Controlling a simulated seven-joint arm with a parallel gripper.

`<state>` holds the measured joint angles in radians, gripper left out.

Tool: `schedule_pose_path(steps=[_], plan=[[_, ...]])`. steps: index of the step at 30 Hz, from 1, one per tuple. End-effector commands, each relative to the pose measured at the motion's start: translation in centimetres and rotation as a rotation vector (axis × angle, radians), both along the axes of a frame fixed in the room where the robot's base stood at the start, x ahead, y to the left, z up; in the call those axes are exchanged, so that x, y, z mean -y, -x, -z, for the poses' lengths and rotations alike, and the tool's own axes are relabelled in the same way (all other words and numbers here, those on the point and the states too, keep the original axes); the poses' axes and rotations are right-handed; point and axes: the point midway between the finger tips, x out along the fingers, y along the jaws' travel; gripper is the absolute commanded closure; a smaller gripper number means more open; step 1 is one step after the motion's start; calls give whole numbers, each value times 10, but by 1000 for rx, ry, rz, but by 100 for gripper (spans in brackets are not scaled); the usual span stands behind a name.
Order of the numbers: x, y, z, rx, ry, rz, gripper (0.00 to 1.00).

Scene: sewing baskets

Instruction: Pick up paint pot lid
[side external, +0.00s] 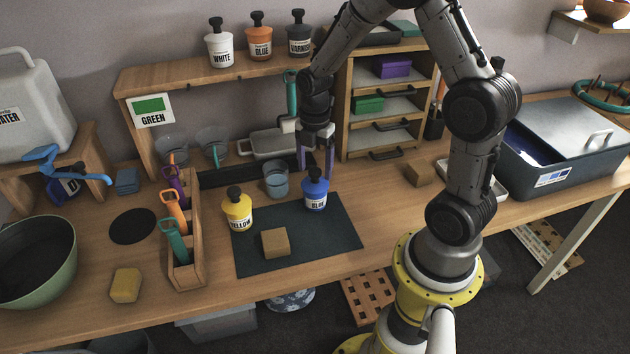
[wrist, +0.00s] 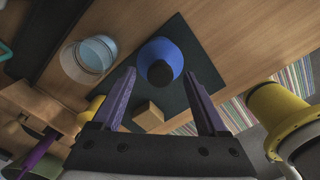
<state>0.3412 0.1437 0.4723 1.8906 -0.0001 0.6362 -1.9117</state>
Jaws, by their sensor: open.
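A blue paint pot (side external: 315,199) with a black knobbed lid (side external: 315,173) stands upright on the dark mat (side external: 342,236). A yellow paint pot (side external: 238,217) with a black knobbed lid (side external: 234,192) stands to its left on the mat. My gripper (side external: 316,167) is open, with its purple fingers pointing down around or just above the blue pot's lid. In the wrist view the blue pot (wrist: 174,52) and its lid (wrist: 160,73) show between and beyond the fingertips. I cannot tell whether the fingers touch the lid. Nothing is in the grip.
A grey-blue cup (side external: 276,182) stands behind the pots, close left of my gripper. A tan block (side external: 275,243) lies on the mat. The shelf (side external: 180,76) carries white, orange and dark pots. A wooden tool rack (side external: 187,272) stands left. The mat's right part is clear.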

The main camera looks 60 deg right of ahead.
Motion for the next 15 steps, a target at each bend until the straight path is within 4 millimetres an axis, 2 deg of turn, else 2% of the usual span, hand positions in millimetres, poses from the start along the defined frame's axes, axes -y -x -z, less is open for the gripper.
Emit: schedule_pose_path(steps=[4,12,13,15], plan=[[0,0,16,-1,0,0,24],[0,0,19,1,0,0,24],[0,0,19,1,0,0,26],[0,0,19,1,0,0,38]])
